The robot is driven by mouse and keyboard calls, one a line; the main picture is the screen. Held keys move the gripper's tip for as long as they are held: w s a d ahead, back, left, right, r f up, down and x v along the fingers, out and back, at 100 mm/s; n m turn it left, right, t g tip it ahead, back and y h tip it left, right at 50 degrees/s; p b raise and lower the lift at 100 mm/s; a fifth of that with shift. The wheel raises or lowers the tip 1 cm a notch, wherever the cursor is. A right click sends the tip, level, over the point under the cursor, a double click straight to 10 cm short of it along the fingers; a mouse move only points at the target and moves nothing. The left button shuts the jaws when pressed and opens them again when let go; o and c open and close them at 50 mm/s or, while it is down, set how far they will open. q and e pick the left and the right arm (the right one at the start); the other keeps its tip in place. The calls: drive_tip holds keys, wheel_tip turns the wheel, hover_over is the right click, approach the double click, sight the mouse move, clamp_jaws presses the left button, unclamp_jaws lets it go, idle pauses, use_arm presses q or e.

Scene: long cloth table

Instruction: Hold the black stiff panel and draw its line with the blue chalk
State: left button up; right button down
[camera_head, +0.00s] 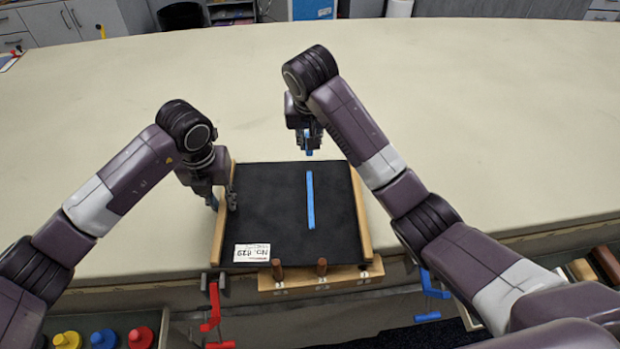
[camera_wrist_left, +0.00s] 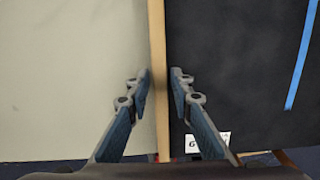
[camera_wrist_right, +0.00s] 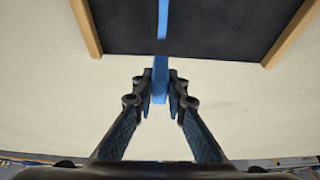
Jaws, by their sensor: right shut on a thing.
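The black panel (camera_head: 270,200) lies on the table's near edge with a white label (camera_head: 251,253) at its near left corner. A straight blue line (camera_head: 310,200) runs on it from near the far edge towards the near side; it also shows in the left wrist view (camera_wrist_left: 302,55). My right gripper (camera_head: 308,146) is shut on the blue chalk (camera_wrist_right: 160,78), just beyond the panel's far edge and apart from the line's far end. My left gripper (camera_wrist_left: 161,80) has its fingers apart, one on each side of the wooden strip (camera_wrist_left: 157,40) along the panel's left edge.
Another wooden strip (camera_head: 361,215) flanks the panel's right side. A wooden ledge (camera_head: 345,277) with brown pegs is at its near side. A red clamp (camera_head: 212,310) and a blue clamp (camera_head: 430,290) hang at the table edge. The cloth table (camera_head: 450,80) is clear beyond.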

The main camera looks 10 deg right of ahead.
use_arm(q)
drive_tip(key=shift+o, duration=1)
wheel_tip(320, 180, up, 12)
drive_tip(key=s, duration=0.1)
drive_tip(key=shift+s, duration=0.4)
drive_tip(key=shift+a+f, duration=0.1)
